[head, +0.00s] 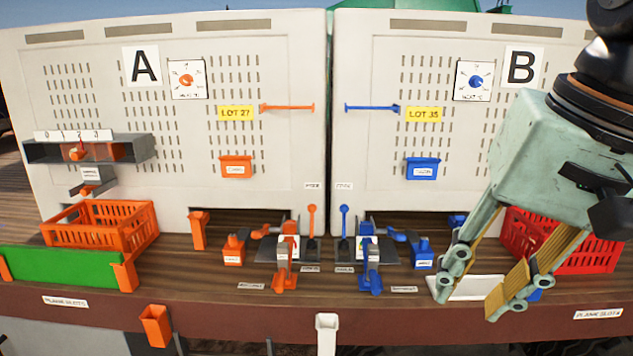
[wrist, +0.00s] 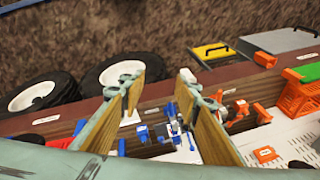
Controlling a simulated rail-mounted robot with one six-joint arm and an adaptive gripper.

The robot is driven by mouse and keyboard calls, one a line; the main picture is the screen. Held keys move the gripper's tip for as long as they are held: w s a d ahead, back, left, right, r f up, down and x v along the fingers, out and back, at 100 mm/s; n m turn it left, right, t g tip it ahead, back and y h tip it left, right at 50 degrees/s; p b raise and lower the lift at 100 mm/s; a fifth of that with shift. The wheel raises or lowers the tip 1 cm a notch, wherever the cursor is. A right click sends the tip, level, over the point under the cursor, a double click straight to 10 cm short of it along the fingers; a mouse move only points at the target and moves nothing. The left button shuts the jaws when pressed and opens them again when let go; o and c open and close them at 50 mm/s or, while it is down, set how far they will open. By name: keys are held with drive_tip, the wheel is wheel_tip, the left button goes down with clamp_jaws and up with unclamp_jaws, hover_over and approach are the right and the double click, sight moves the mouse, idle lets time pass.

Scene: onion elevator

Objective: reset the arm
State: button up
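My gripper (head: 480,283) hangs from the right side of the head view, in front of panel B (head: 440,130). Its two wooden-faced fingers are spread apart with nothing visible between them. In the wrist view my gripper (wrist: 160,98) also shows its fingers apart, with the workbench behind them. A white tray (head: 478,290) lies on the bench behind the fingers. The red crate (head: 590,245) stands behind my gripper and is partly hidden by it. A blue part (head: 535,295) shows beside the right finger.
Panel A (head: 110,110) stands on the left. An orange crate (head: 100,228) and a green board (head: 60,267) are at the bench's left. Orange levers (head: 288,250) and blue levers (head: 368,255) stand mid-bench. A white holder (head: 326,332) is on the front edge.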

drive_tip(key=s+d+f+n+h, duration=0.1)
drive_tip(key=s+f+n, duration=0.3)
drive_tip(key=s, duration=0.5)
drive_tip(key=shift+d+f, duration=0.25)
drive_tip(key=shift+f, duration=0.55)
drive_tip(key=shift+w, duration=0.1)
